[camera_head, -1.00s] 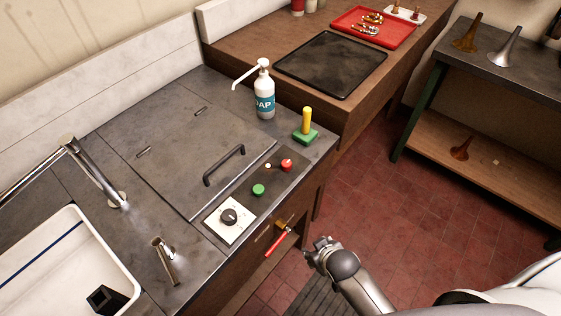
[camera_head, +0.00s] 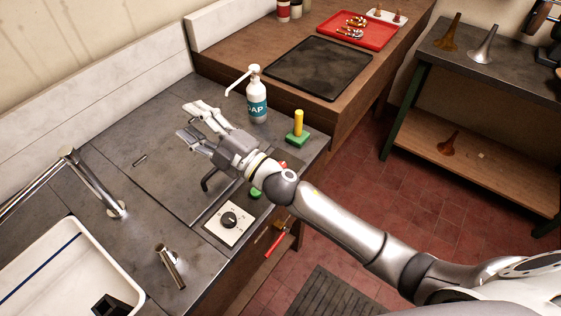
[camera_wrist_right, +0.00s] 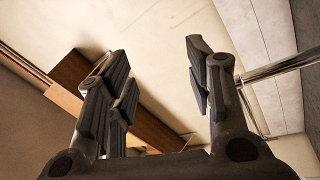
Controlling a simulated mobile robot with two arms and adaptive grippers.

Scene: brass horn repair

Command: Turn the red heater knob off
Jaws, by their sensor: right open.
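The red heater knob (camera_head: 282,164) is on the control strip at the counter's front edge in the head view, mostly hidden behind my right wrist. The green knob (camera_head: 256,193) shows just below my wrist. A black dial on a white plate (camera_head: 229,220) sits nearer. My right gripper (camera_head: 190,119) is open and empty, above the metal lid (camera_head: 150,180), its fingers pointing to the back left, past the red knob. In the right wrist view the two fingers (camera_wrist_right: 165,75) are spread with nothing between them. My left gripper is not in view.
A soap bottle (camera_head: 257,97) and a green block with yellow handle (camera_head: 298,130) stand near my right gripper. The lid's black handle (camera_head: 209,180) is partly under my arm. A faucet (camera_head: 95,182) and white sink (camera_head: 75,265) are at left.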

